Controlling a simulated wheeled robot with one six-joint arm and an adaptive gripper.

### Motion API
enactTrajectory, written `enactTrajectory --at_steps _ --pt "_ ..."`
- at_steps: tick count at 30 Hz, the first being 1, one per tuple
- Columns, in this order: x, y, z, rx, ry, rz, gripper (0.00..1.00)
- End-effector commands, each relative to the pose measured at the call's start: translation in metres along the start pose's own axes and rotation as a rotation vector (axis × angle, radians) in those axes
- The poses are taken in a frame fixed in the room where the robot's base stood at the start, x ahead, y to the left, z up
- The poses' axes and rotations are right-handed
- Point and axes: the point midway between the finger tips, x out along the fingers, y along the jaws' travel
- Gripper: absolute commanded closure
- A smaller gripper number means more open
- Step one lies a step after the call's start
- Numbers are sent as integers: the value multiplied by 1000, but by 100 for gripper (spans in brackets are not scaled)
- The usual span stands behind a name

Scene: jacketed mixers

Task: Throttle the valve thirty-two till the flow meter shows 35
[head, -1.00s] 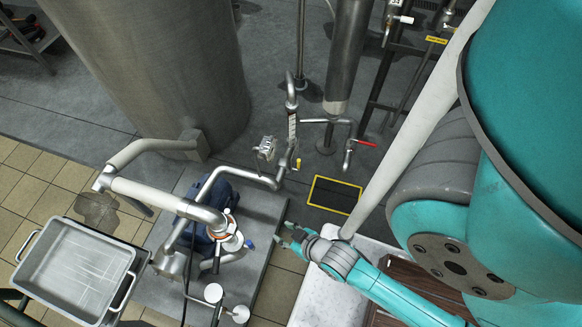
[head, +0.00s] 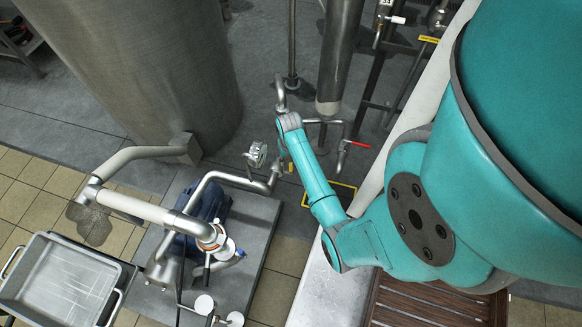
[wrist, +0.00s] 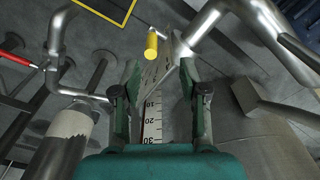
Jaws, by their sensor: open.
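My gripper (wrist: 160,72) is open and empty in the wrist view, its fingers apart. A yellow handle end (wrist: 151,44) lies just beyond the fingertips, not touching them as far as I can tell. A white scale (wrist: 152,118) with black numbers, 10 and 30 among them, shows between the fingers; it appears to be the flow meter. Its reading is not clear. In the head view my wrist covers the meter, and the small yellow handle (head: 291,167) shows just below it. No tag reading thirty-two is legible.
A red-handled valve (head: 358,144) is right of the gripper, on nearby pipework. A round gauge (head: 256,155) is to the left. A large steel tank (head: 140,70) stands upper left; a pump (head: 207,215) and a steel tray (head: 65,280) are lower left.

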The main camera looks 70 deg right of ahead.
Motion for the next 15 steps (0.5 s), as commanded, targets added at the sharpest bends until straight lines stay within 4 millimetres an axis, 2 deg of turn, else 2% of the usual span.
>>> enactTrajectory --at_steps 3,8,15 --pt "-6 11 -11 24 -33 1 57" --pt "-1 14 -12 31 -48 1 57" --pt "36 14 -10 30 -48 1 57"
